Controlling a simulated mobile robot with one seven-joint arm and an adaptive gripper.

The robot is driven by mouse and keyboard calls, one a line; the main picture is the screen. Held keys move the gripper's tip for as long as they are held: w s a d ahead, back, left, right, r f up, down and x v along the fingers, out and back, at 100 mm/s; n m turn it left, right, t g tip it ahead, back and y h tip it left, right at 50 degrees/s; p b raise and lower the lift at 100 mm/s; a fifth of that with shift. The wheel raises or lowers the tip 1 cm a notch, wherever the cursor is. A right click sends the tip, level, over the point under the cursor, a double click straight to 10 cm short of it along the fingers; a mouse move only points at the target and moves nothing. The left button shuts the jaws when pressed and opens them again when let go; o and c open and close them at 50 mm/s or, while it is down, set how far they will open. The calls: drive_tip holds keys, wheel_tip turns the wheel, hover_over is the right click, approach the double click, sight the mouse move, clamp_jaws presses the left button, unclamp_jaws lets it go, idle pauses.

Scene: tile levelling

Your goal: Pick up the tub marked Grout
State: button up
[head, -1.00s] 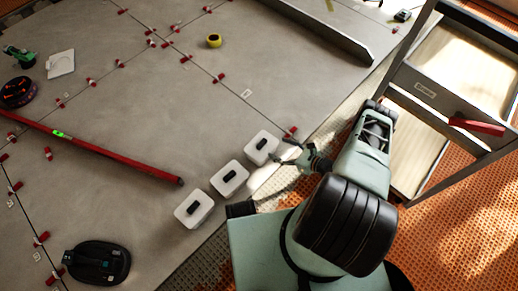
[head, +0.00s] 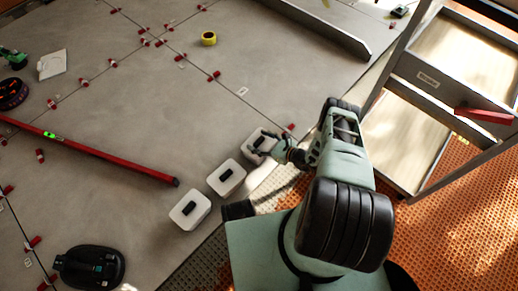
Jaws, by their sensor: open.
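Three white tubs with black handles stand in a diagonal row on the grey tiled floor: a near tub (head: 190,210), a middle tub (head: 227,178) and a far tub (head: 252,147). No marking can be read on any of them, so I cannot tell which is Grout. My gripper (head: 262,146) is open over the right part of the far tub, with its fingers close to the handle. It partly hides that tub, and I cannot tell whether it touches it.
A red spirit level (head: 110,157) lies left of the tubs. A black tool (head: 90,266) is at the lower left and a yellow tape roll (head: 208,39) at the back. A metal straightedge (head: 320,28) and a drawer unit (head: 425,85) stand to the right.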

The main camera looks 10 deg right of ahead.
clamp_jaws()
idle(0.5)
drive_tip(key=shift+w+r, duration=0.1)
